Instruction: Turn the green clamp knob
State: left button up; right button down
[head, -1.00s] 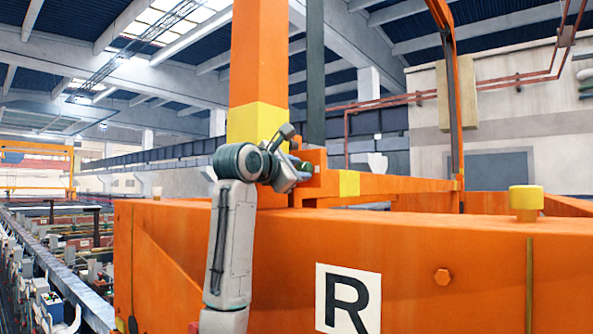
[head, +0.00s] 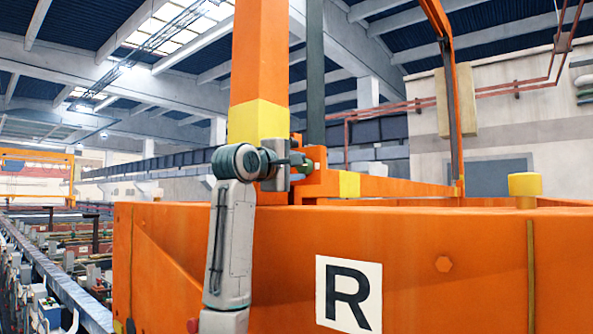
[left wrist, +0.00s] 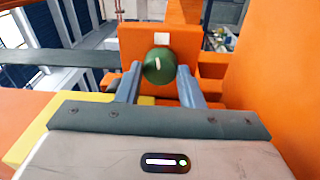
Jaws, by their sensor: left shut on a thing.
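The green clamp knob (left wrist: 158,66) is round with a white mark on its face, in front of an orange block in the left wrist view. The mark stands close to upright, slightly tilted. My left gripper (left wrist: 157,80) has one finger on each side of the knob and is shut on it. In the head view my left gripper (head: 298,165) reaches right from the wrist to the orange bracket (head: 322,184); the knob (head: 308,166) is mostly hidden there. My right gripper is in neither view.
An orange beam with an R plate (head: 349,294) fills the front. An orange post with a yellow band (head: 257,121) rises behind my left wrist. A yellow cap (head: 525,186) stands on the beam at right. Rows of plating equipment lie at far left.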

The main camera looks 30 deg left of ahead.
pick_arm(q)
jog(key=shift+f+m, duration=0.15)
jog(key=shift+m, duration=0.45)
jog(key=o, duration=1)
jog(key=s+b, duration=0.1)
jog(key=s, duration=0.2)
jog(key=s+b, duration=0.2)
jog(key=s, duration=0.1)
jog(key=s+b, duration=0.2)
jog(key=s, duration=0.1)
jog(key=shift+s+a+f, duration=0.1)
jog(key=shift+s+f, duration=0.2)
jog(key=shift+f, duration=0.05)
jog(key=shift+s+b, duration=0.3)
jog(key=shift+s, duration=0.3)
